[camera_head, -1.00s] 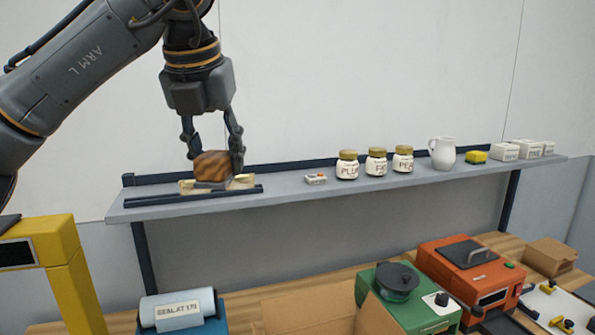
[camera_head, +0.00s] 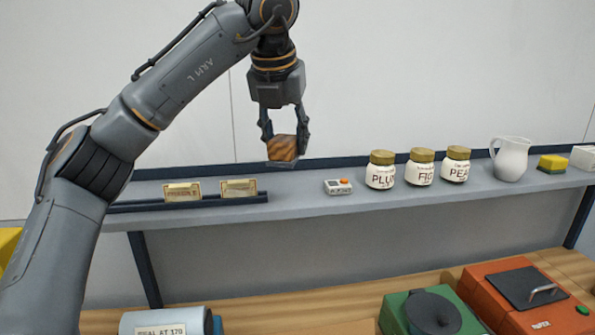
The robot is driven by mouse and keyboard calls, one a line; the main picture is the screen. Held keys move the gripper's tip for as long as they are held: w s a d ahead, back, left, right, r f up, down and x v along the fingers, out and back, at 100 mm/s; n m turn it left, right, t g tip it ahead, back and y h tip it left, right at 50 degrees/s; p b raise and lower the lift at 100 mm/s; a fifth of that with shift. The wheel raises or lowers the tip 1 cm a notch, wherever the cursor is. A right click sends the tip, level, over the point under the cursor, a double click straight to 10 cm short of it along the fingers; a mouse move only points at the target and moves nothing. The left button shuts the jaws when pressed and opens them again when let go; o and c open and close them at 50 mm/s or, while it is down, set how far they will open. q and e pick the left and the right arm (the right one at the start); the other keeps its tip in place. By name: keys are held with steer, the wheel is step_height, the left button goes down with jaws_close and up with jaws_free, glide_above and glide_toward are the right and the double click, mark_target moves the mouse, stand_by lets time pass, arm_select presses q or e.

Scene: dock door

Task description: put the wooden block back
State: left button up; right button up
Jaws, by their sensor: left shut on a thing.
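The wooden block (camera_head: 282,148), brown with dark stripes, is held between the fingers of my left gripper (camera_head: 285,140). The gripper points down and is shut on the block. The block is over the back part of the grey wall shelf (camera_head: 310,201), in front of the dark back rail; I cannot tell how far above the surface it is. To its left, two small tan labelled pieces (camera_head: 182,192) (camera_head: 239,188) stand at a dark rail on the shelf. My right gripper is not in view.
Below are green (camera_head: 430,312) and orange (camera_head: 525,295) machines. Bare shelf shows between the tan pieces and the device.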

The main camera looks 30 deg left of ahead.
arm_select(q)
steer(key=p, duration=0.2)
glide_toward(298, 189)
steer(key=shift+w+a+f, duration=0.2)
steer(key=shift+w, duration=0.5)
steer(key=shift+p+x, duration=0.4)
steer(key=shift+x, duration=0.4)
steer(key=x, duration=0.2)
steer(key=p+x, duration=0.1)
steer(key=shift+s+d+f, duration=0.1)
steer(key=shift+s+f, duration=0.15)
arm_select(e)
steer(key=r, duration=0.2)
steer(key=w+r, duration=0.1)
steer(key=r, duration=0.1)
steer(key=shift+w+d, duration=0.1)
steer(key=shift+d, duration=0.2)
arm_select(q)
steer(key=shift+s, duration=0.1)
steer(key=shift+f+b, duration=0.2)
steer(key=shift+b, duration=0.1)
steer(key=o, duration=1)
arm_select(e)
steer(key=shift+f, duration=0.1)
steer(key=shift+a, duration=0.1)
